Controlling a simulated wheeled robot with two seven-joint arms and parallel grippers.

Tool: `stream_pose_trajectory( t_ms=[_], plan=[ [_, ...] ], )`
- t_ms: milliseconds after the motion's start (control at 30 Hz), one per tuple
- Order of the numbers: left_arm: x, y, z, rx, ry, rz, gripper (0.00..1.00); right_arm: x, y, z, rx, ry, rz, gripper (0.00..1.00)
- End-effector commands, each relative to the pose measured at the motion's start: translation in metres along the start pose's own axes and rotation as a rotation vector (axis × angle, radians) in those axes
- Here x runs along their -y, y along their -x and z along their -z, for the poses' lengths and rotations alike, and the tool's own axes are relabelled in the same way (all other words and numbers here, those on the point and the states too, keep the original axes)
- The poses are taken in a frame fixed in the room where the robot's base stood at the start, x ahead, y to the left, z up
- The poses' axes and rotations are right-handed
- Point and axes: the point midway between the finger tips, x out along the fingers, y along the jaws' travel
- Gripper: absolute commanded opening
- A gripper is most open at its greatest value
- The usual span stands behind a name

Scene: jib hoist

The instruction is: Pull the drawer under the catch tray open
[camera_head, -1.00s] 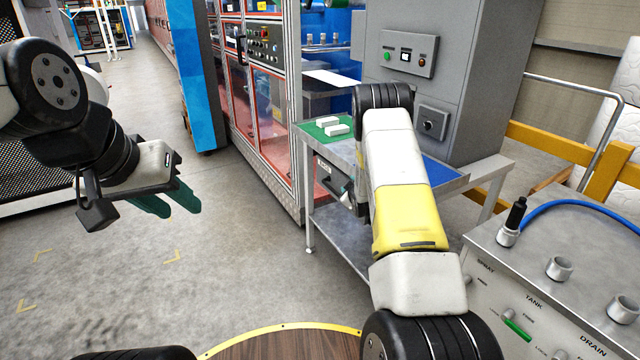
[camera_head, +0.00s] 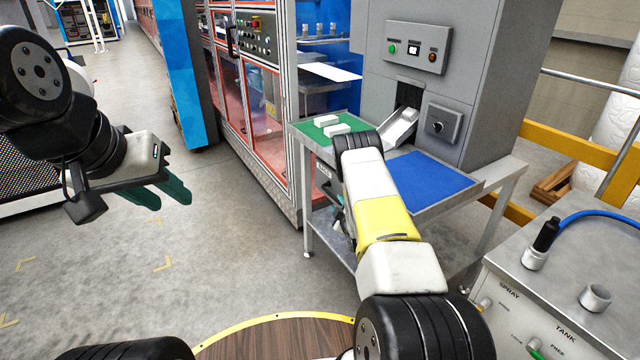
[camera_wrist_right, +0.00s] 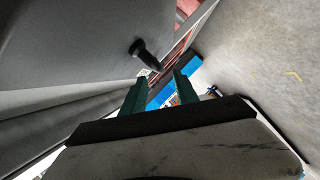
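The grey drawer front (camera_head: 322,182) sits under the left end of a metal table (camera_head: 478,184) with a green and a blue pad. A chute (camera_head: 402,128) slopes onto this table. In the right wrist view a dark knob-like handle (camera_wrist_right: 145,53) sticks out from a grey face (camera_wrist_right: 75,45). My right gripper (camera_wrist_right: 160,88) is open, its green fingers apart, with the handle just beyond the fingertips; I see no contact. In the head view my right arm mostly hides this gripper and the handle. My left gripper (camera_head: 160,193) is open and empty over the floor at left.
White blocks (camera_head: 326,121) lie on the green pad. A grey cabinet (camera_head: 470,60) with buttons stands behind the table. A tank bench (camera_head: 500,285) with a blue hose is at lower right. A glazed red-framed machine (camera_head: 262,120) stands behind left. Floor at left is clear.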

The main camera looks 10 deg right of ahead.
Motion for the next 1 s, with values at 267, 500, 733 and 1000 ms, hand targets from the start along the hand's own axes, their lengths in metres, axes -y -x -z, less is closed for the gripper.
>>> stream_pose_trajectory(
  t_ms=[267,500,733,1000],
  plan=[
    [0.0,0.0,0.0,0.0,0.0,0.0,0.36,0.0,-0.038,0.0,-0.002,0.001,-0.002,0.36],
    [0.0,0.0,0.0,0.0,0.0,0.0,0.36,0.0,-0.068,0.0,-0.001,-0.001,-0.001,0.36],
    [0.0,0.0,0.0,0.0,0.0,0.0,0.36,-0.001,-0.076,0.0,0.0,-0.001,0.0,0.36],
    [0.0,0.0,0.0,0.0,0.0,0.0,0.36,-0.001,-0.076,0.0,0.0,-0.001,0.0,0.18]
  ],
)
